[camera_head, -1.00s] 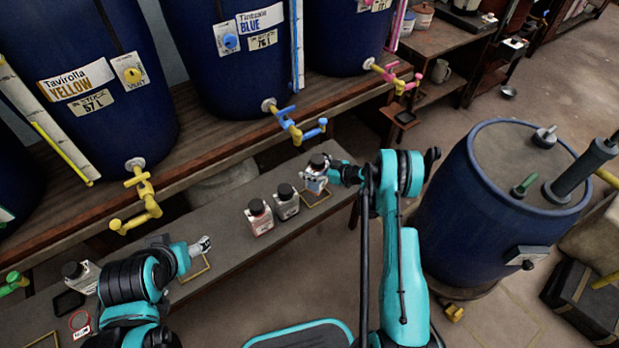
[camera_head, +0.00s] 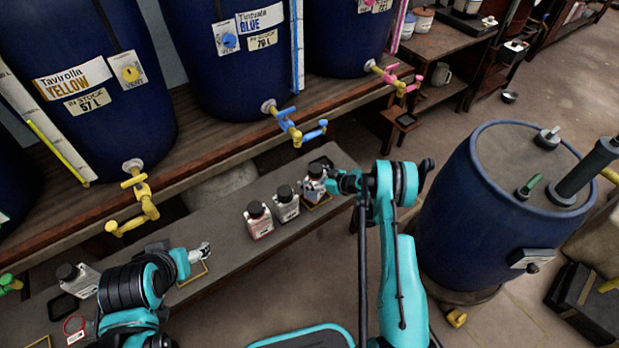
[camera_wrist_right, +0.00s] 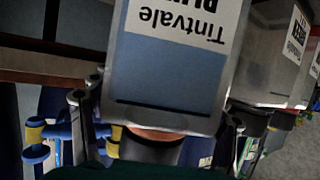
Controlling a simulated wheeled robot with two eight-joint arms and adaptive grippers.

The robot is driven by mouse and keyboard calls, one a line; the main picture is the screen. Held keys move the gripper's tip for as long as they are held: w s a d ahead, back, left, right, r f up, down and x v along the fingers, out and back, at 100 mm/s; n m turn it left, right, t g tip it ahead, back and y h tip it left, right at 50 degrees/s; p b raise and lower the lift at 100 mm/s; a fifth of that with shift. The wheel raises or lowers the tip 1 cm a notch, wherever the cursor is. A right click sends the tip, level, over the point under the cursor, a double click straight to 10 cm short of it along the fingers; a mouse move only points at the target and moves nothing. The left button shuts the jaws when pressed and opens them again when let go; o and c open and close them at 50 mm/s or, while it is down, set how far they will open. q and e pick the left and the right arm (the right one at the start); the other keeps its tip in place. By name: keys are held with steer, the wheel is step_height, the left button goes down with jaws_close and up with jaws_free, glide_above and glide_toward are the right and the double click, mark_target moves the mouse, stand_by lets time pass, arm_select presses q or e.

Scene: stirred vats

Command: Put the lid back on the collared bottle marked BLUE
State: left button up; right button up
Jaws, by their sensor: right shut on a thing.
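The bottle marked BLUE (camera_head: 313,188) is a clear squarish bottle with a white and blue label. It stands at or just above a yellow-outlined square at the bench's far end. In the right wrist view the bottle (camera_wrist_right: 175,75) appears upside down, with a brownish collar and a dark top below the body. My right gripper (camera_head: 326,182) is shut on this bottle, its fingers on either side near the shoulder. A dark top shows in the head view; I cannot tell whether it is a seated lid. My left gripper (camera_head: 203,250) is over the bench at left; its jaw opening is unclear.
Two dark-capped bottles, one with a red label (camera_head: 259,222) and one pale (camera_head: 286,205), stand just left of the BLUE bottle. A dark square pad (camera_head: 322,162) lies behind it. Another bottle (camera_head: 75,278) stands far left. Vat taps (camera_head: 300,130) overhang behind; a blue drum (camera_head: 480,220) stands right.

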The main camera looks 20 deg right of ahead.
mark_target(322, 179)
steer(key=shift+f, duration=0.55)
steer(key=o, duration=1.8)
steer(key=shift+o, duration=0.2)
steer(key=shift+r, duration=0.1)
steer(key=shift+r, duration=0.3)
steer(key=p+v, duration=0.3)
steer(key=v, duration=0.9)
steer(key=shift+r+p, duration=0.2)
steer(key=shift+p, duration=0.15)
